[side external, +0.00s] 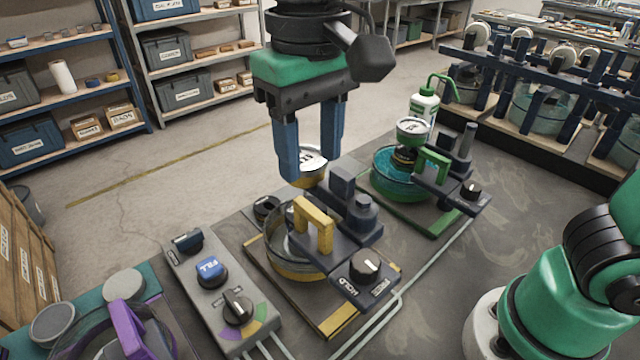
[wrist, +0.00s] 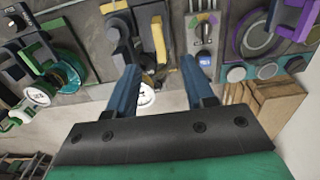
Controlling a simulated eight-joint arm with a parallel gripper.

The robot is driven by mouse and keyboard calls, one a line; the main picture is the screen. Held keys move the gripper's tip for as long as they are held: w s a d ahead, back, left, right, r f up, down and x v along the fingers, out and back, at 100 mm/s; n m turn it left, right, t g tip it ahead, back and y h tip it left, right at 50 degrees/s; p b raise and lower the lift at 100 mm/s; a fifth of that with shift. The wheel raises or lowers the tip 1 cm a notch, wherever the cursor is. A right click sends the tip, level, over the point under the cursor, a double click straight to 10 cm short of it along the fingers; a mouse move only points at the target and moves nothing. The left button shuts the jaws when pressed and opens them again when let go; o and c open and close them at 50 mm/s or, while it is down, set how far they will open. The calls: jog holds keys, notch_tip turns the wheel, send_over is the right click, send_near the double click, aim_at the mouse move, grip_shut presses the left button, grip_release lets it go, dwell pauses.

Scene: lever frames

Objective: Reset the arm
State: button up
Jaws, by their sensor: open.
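My gripper (side external: 310,150) has two blue fingers on a dark bar with a green body. It is open, with a clear gap between the fingers, and hangs above the back of the yellow lever station (side external: 322,325). In the side external view a round white-topped container (side external: 308,160) with a yellow lower part shows behind the fingers. In the wrist view my gripper (wrist: 158,75) frames that white disc (wrist: 146,97) between its fingers. I see nothing held. The yellow handle (side external: 313,226) stands up over a glass bowl, beside a black knob (side external: 365,264).
A green station (side external: 430,226) with a teal bowl and a green-capped bottle (side external: 424,105) stands to the right. A grey control box (side external: 215,290) and a purple-handled station (side external: 128,330) stand to the left. Shelves (side external: 190,50) line the back. Open floor (side external: 160,160) lies behind the table.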

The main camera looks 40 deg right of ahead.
jog(key=shift+w+d+f+n+t+y, duration=0.1)
jog(key=shift+w+d+n+t+y, duration=0.15)
jog(key=shift+w+t+y, duration=0.2)
jog(key=w+d+f+n+t, duration=0.1)
jog(key=w+d+f+t, duration=0.1)
jog(key=d+t, duration=0.3)
jog(key=w+d+f+n+t, duration=0.1)
jog(key=w+d+f+t, duration=0.2)
jog(key=d, duration=0.4)
jog(key=s+f, duration=0.1)
jog(key=s+d+f+m+g, duration=0.1)
jog(key=f, duration=0.1)
jog(key=s+f+m+g+h, duration=0.1)
jog(key=shift+s+d+f+m, duration=0.25)
jog(key=shift+d, duration=0.1)
